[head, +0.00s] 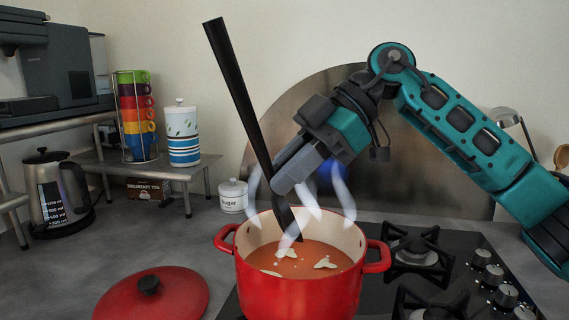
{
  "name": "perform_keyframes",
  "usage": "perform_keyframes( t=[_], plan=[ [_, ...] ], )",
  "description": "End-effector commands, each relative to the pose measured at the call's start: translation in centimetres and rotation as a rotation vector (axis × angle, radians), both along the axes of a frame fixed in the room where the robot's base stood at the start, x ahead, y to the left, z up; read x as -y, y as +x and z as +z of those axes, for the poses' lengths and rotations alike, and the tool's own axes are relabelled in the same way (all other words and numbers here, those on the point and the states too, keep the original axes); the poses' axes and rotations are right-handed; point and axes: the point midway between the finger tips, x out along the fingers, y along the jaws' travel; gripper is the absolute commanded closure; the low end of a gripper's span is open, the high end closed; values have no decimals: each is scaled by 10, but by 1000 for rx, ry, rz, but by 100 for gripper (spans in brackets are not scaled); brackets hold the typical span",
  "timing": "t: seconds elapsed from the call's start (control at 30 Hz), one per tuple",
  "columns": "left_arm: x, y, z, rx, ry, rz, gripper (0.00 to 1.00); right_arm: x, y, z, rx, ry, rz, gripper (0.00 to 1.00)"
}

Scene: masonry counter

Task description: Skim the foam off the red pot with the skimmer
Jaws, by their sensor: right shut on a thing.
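The red pot (300,293) stands on the hob, open, with orange-red soup (318,254) inside. A few pale foam patches (325,263) float on the soup. My right gripper (285,181) is shut on the black handle of the skimmer (236,88), above the pot. The skimmer is tilted, its top leaning left, and its lower end reaches down into the pot. Its head is hidden, so I cannot tell how deep it sits. Pale steam rises around the gripper. My left gripper is not in view.
A red lid (178,296) lies on the counter left of the pot. The black hob (470,250) has free burners and knobs at right. A kettle (58,193), sugar jar (233,196), cup rack (136,116) and striped canister (183,135) stand at left.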

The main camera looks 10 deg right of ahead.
Motion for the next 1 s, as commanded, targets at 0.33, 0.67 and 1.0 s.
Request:
perform_keyframes(
  t=[0.33,0.67,1.0],
  plan=[
    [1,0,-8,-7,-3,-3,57,9,7,-28,-1,0,-1,100],
    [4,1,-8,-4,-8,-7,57,18,13,-52,-2,0,-3,100],
    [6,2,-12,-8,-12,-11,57,25,19,-75,-1,0,-1,100]
  ],
)
